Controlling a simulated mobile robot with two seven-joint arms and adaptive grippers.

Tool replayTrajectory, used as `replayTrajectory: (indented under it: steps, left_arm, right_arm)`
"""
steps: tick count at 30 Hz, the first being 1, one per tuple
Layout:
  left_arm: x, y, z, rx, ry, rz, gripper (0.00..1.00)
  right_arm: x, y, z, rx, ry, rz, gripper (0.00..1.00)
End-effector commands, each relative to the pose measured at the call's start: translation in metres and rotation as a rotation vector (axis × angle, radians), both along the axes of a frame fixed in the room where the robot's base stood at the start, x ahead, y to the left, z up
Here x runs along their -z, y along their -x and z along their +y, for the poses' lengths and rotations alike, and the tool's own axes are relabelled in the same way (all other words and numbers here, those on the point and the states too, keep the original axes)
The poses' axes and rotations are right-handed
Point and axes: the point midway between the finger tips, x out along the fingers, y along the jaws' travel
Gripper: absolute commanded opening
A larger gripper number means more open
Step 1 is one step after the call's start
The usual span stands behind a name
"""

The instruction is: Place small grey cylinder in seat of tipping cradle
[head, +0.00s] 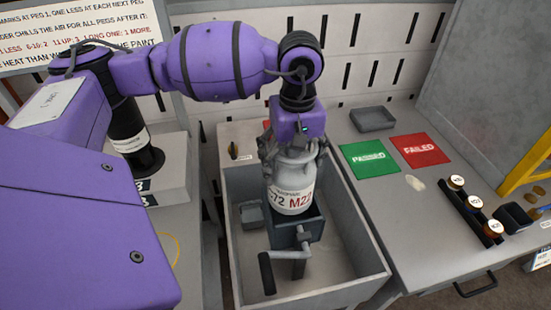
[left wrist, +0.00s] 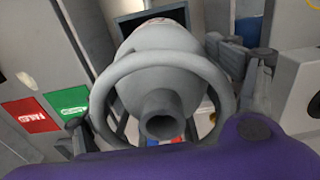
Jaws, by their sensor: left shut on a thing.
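The small grey cylinder (head: 291,185), with a white label band reading M22, hangs upright in my left gripper (head: 293,148), which is shut around its neck. The left wrist view looks down on its grey ring collar and round valve mouth (left wrist: 161,125), with parts of the gripper (left wrist: 165,128) at both sides. The tipping cradle (head: 300,231) is a dark square seat with a crank-like handle, standing in a grey trough. The cylinder's bottom is at the seat's mouth. I cannot tell whether it is inside or just above. My right gripper is not in view.
The grey trough (head: 352,262) has high walls around the cradle, and a small grey box (head: 252,216) lies inside. To the right are a green PASSED mat (head: 369,159), a red FAILED mat (head: 419,150), a grey tray (head: 372,119) and a dark rack with white-topped pieces (head: 476,213).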

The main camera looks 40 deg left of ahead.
Motion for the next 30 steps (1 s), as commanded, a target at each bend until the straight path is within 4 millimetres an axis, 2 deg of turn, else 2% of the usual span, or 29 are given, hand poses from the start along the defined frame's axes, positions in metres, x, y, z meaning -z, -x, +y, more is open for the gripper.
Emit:
replayTrajectory:
  steps: [2, 15, 26, 30]
  left_arm:
    - [-0.004, -0.009, -0.006, 0.002, 0.002, -0.007, 0.2]
    - [0.057, -0.006, -0.004, 0.0, 0.0, -0.003, 0.2]
    - [0.081, -0.006, -0.004, 0.0, 0.0, -0.004, 0.2]
    - [0.099, -0.006, -0.005, 0.0, 0.001, -0.001, 0.2]
  right_arm:
    - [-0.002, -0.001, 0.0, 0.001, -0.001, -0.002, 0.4]
    - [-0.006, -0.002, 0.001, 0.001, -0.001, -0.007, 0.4]
    - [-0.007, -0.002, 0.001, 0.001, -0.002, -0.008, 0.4]
    - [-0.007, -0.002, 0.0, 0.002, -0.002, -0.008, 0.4]
